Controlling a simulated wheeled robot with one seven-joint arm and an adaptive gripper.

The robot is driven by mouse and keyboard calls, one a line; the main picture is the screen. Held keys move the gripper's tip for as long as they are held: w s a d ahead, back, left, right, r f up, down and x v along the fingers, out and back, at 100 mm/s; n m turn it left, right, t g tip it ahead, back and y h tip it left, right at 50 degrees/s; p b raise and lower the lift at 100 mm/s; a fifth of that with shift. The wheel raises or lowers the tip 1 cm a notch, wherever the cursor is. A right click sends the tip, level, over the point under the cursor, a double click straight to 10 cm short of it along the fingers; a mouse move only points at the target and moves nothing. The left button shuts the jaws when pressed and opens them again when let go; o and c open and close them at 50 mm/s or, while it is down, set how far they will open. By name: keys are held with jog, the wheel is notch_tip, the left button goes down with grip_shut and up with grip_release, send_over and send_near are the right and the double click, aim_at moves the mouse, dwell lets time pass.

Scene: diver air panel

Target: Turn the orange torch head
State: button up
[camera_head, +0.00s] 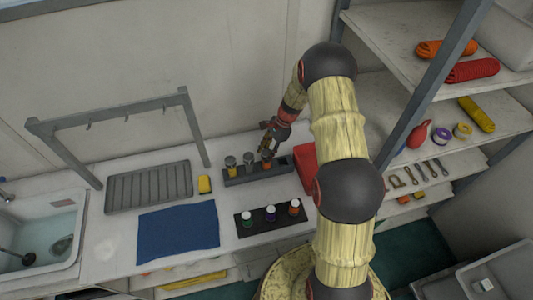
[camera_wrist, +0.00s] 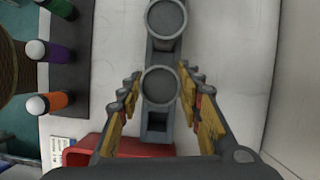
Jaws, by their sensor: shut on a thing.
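The orange torch (camera_head: 266,165) stands upright at the right end of the grey rack (camera_head: 240,181) on the counter, its upper part partly hidden by my gripper. In the wrist view I look straight down on its round dark grey head (camera_wrist: 160,85). My gripper (camera_head: 267,146) has come down from above and is shut on the torch head. In the wrist view its two fingers (camera_wrist: 159,88) lie on either side of the head. Two other torches (camera_head: 239,162) stand to the left in the same rack. One of these heads (camera_wrist: 165,17) shows in the wrist view.
A red box (camera_head: 306,165) stands just right of the rack. A black tray (camera_head: 272,225) with three white-capped bottles lies in front. A yellow sponge (camera_head: 204,184), a blue cloth (camera_head: 178,231) and a ribbed drainer (camera_head: 148,187) lie to the left. Shelves stand at the right.

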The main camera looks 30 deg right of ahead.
jog(key=o, duration=1.2)
jog(key=shift+c, duration=0.2)
jog(key=v, duration=1.2)
